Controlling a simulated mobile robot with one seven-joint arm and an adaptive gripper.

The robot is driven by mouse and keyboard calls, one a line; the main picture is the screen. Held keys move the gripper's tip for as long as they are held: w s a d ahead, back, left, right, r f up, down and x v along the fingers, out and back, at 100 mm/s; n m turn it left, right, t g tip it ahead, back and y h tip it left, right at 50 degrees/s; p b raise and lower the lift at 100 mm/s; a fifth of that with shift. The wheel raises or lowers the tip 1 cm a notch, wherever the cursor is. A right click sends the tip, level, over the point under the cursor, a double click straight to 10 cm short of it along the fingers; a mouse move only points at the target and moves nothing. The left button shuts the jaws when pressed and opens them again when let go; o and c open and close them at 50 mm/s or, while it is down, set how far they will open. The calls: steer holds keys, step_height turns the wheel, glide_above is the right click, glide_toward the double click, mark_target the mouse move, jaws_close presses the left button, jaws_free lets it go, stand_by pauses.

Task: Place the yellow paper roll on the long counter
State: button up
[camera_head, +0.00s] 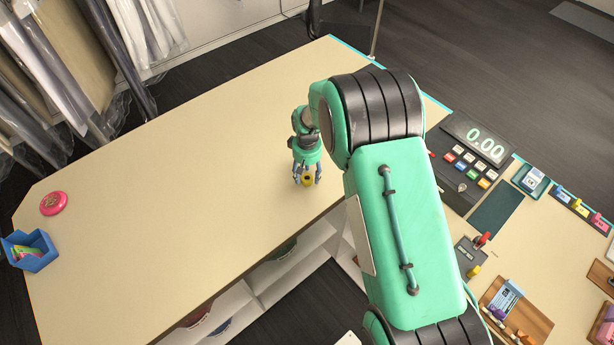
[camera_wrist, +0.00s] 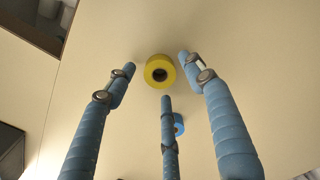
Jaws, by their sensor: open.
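The yellow paper roll (camera_head: 307,182) is at the long counter (camera_head: 190,165), near its front edge. In the wrist view the roll (camera_wrist: 160,62) shows its round end with a dark hole, against the counter's pale top. It appears to stand on the counter. My gripper (camera_head: 306,179) is over the roll and points down. In the wrist view its three blue fingers (camera_wrist: 157,82) are spread around the roll, with visible gaps at the sides. Whether the lower finger touches it is unclear.
A pink round object (camera_head: 53,203) and a blue bin (camera_head: 29,250) are at the counter's left end. Hanging garments (camera_head: 60,70) are at the upper left. A register (camera_head: 468,160) stands on the right-hand counter. The counter's middle is clear.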

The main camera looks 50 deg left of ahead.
mark_target(307, 178)
step_height(307, 178, up, 11)
steer(key=b, duration=0.1)
steer(key=shift+f, duration=0.15)
stand_by(0.8)
stand_by(0.4)
